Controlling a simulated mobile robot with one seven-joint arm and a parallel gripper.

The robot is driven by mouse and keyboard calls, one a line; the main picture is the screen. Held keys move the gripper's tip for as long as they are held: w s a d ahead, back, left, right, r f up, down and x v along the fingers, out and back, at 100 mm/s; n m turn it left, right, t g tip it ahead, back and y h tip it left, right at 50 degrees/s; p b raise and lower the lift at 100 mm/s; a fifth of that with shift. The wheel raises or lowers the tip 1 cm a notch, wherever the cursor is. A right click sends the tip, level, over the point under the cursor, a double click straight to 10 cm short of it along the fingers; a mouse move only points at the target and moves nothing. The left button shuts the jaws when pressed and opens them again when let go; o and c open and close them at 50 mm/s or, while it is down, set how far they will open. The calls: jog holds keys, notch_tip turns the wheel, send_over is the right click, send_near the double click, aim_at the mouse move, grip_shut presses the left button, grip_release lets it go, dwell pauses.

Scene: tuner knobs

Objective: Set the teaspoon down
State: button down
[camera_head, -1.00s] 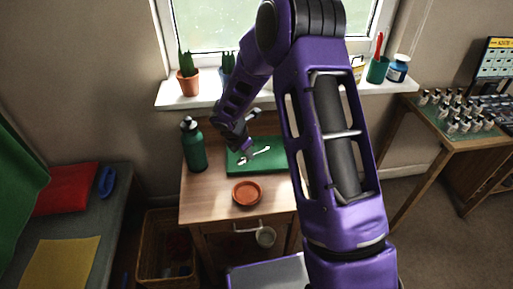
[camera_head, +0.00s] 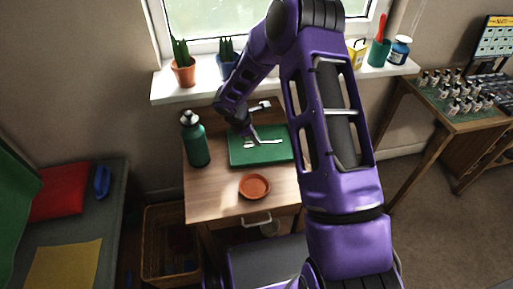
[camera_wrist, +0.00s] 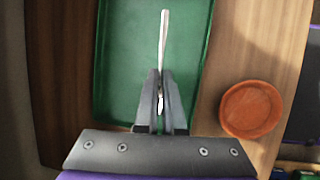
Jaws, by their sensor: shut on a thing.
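My gripper (camera_wrist: 160,98) is shut on the teaspoon (camera_wrist: 164,45), a thin pale metal spoon, in the wrist view. One end of the spoon shows between the fingertips and the rest reaches away from them. The spoon is over a green tray (camera_wrist: 118,50) on the small wooden table. In the head view the teaspoon (camera_head: 264,142) lies level over the green tray (camera_head: 262,157), with my gripper (camera_head: 252,138) at its left part. I cannot tell whether the spoon touches the tray.
A terracotta saucer (camera_head: 254,187) is in front of the tray, and a green bottle (camera_head: 195,140) stands to the left. Potted cacti (camera_head: 183,65) stand on the windowsill behind. Bare wood (camera_head: 212,190) shows at the table's front left.

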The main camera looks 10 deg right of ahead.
aim_at(254, 145)
jog(key=shift+f, duration=2)
jog(key=shift+f+b, duration=0.15)
jog(key=shift+b, duration=0.25)
jog(key=c, duration=1)
grip_release()
jog(key=shift+r, duration=0.35)
jog(key=p+v, duration=0.1)
jog(key=v, duration=1)
jog(key=shift+a+r+p, duration=0.15)
jog(key=shift+r+p, duration=0.1)
jog(key=shift+p, duration=0.15)
